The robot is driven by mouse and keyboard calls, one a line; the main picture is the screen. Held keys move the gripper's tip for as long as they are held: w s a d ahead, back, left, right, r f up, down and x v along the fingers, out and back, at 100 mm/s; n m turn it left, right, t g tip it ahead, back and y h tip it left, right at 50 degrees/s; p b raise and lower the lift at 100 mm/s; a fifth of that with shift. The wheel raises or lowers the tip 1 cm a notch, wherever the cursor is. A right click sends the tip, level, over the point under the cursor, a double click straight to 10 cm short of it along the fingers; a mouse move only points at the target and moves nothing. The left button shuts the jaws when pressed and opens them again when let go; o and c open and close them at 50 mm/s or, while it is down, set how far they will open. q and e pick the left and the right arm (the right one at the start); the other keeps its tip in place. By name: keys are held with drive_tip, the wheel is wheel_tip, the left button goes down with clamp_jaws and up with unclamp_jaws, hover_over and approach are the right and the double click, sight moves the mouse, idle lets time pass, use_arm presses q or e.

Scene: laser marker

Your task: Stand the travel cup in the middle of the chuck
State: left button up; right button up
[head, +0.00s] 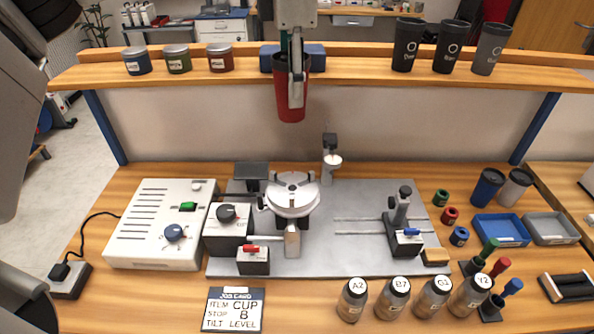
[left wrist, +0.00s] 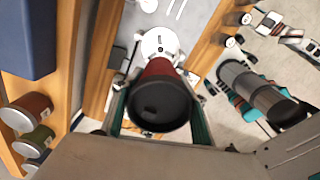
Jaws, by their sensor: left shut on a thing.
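The red travel cup (head: 286,108) hangs upright in the air near the back shelf, high above the table. My left gripper (head: 297,88) comes down from above and is shut on its side wall. The chuck (head: 293,196) is a round, pale metal disc with jaws, standing on the grey plate, below and in front of the cup. It also shows in the left wrist view (left wrist: 159,36), partly hidden behind the cup; the two are apart. My right gripper is not seen.
The wooden shelf (head: 370,73) runs behind the cup, with jars (head: 178,60) and dark cups (head: 452,46) on it. A small post (head: 331,160) rises behind the chuck, and a tailstock-like stand (head: 402,215) is to its right. Bottles (head: 393,297) line the front edge.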

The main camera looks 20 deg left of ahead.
sight(292, 120)
use_arm(q)
drive_tip(key=shift+s+f+p, duration=0.1)
drive_tip(key=shift+f+p, duration=0.45)
drive_tip(key=shift+f, duration=9.2)
drive_tip(key=o, duration=0.5)
drive_tip(key=shift+f, duration=0.1)
drive_tip(key=shift+c, duration=0.2)
drive_tip(key=shift+o, duration=1.4)
wheel_tip(292, 120, up, 12)
drive_tip(key=shift+r+b, duration=0.15)
drive_tip(key=shift+b, duration=0.6)
